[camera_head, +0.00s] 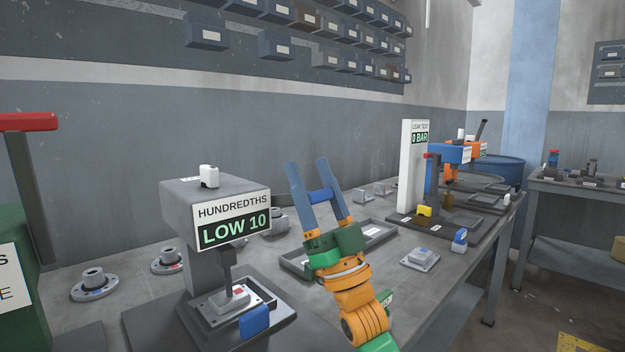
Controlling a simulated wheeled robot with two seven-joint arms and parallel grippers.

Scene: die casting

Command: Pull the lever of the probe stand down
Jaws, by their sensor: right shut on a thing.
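The probe stand (182,240) stands at the front left of the bench, with a sign reading HUNDREDTHS LOW 10. Its dark probe (227,266) comes down over a light plate-like part (229,303) on the base. A white piece (208,176) sits on its top and a blue block (255,320) is at the base's front right. I cannot tell which piece is its lever. My right gripper (307,162) is right of the stand, fingers pointing up and apart, with a small blue piece (320,197) held between them. My left gripper is not in view.
Several round flanged parts (94,285) lie left of the stand. A dark tray (298,263) lies behind my right gripper. A white leak-test panel (411,170) reading 0 BAR stands farther right. A red-handled lever (28,122) rises at the left edge.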

